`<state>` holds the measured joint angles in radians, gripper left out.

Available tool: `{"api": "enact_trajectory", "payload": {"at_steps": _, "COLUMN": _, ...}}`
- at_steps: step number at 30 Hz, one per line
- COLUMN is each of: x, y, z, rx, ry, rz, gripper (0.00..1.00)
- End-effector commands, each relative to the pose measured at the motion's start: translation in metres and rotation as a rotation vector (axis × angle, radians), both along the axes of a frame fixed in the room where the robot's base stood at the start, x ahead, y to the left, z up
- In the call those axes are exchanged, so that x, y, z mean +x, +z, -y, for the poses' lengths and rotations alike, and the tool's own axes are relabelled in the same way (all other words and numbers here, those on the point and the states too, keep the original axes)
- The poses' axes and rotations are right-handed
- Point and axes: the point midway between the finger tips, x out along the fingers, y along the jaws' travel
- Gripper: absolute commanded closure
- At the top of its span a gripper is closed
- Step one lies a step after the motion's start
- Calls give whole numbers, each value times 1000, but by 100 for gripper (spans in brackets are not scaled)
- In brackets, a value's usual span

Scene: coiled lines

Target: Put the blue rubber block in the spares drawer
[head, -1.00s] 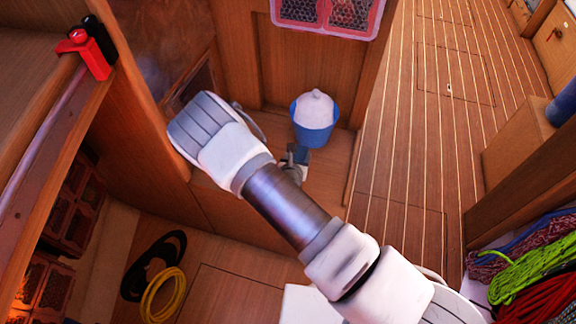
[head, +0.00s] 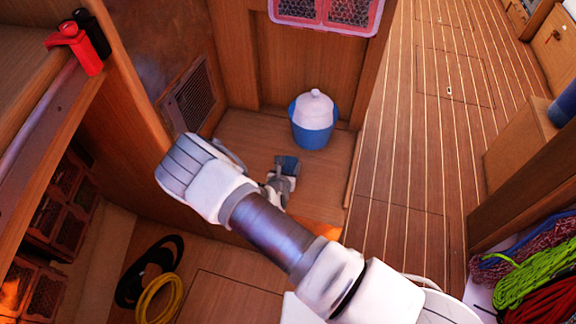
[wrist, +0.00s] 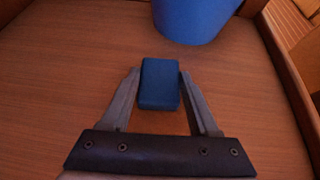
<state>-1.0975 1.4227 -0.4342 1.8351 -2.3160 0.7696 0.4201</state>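The blue rubber block (wrist: 160,85) is between the two fingers of my gripper (wrist: 160,72) in the wrist view, with a finger against each side. In the head view the block (head: 287,164) shows at the tip of my gripper (head: 283,172), over the wooden ledge. Whether the block is clear of the ledge is hard to tell. My arm crosses the middle of the head view and hides part of the ledge front. I cannot pick out the spares drawer in either view.
A blue bucket (head: 312,138) with a white top stands behind the block; it also shows in the wrist view (wrist: 195,18). A coiled yellow line (head: 160,299) and a black one lie at lower left. Coloured ropes (head: 528,280) lie at right. The planked floor (head: 420,150) is clear.

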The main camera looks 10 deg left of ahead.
Motion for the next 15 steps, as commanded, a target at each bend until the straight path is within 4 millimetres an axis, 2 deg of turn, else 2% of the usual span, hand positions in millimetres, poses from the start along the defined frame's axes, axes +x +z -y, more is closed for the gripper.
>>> {"api": "enact_trajectory", "payload": {"at_steps": 1, "x": 0, "y": 0, "z": 0, "rx": 0, "ry": 0, "rz": 0, "gripper": 32}}
{"api": "enact_trajectory", "payload": {"at_steps": 5, "x": 0, "y": 0, "z": 0, "rx": 0, "ry": 0, "rz": 0, "gripper": 8}}
{"api": "enact_trajectory", "payload": {"at_steps": 6, "x": 0, "y": 0, "z": 0, "rx": 0, "ry": 0, "rz": 0, "gripper": 6}}
{"api": "enact_trajectory", "payload": {"at_steps": 15, "x": 0, "y": 3, "z": 0, "rx": 0, "ry": 1, "rz": 0, "gripper": 6}}
